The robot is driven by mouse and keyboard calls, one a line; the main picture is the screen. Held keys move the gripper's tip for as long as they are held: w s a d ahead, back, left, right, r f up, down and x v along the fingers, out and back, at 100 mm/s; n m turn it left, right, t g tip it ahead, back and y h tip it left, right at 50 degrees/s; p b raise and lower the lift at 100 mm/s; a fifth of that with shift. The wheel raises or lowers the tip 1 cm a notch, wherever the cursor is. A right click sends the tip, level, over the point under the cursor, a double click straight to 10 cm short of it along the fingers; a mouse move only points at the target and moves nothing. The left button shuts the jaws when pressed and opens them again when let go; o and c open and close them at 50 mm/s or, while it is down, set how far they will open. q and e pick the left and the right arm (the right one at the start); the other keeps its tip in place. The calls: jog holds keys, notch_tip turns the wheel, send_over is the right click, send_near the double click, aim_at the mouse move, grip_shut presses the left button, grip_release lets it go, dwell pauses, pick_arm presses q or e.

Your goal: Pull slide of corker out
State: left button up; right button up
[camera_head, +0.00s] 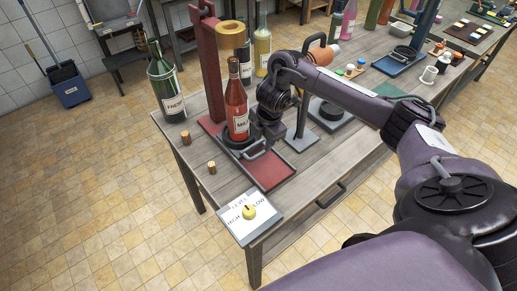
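The corker (212,75) is a red stand on the near table, with a tall column, a tan ring at its top and a red base plate (270,172). A round black slide (229,142) with a pale metal handle (257,154) sits on the base. A red-orange bottle (236,105) with a white label stands upright on the slide, below the ring. My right gripper (267,136) points down just right of the bottle, close to the handle. Its fingertips are dark and small, so I cannot tell whether they are open or touch the handle. My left gripper is out of view.
Two corks (211,167) lie on the table's left side. A panel (249,216) with a yellow knob is at the front corner. A grey stand (302,140) is right of the corker.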

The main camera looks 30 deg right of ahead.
aim_at(260, 153)
jog(key=f, duration=0.3)
jog(key=w+f+b, duration=0.1)
jog(key=f, duration=0.2)
jog(key=shift+w+a+f, duration=0.1)
jog(key=shift+f, duration=0.05)
jog(key=shift+c, duration=0.2)
grip_shut()
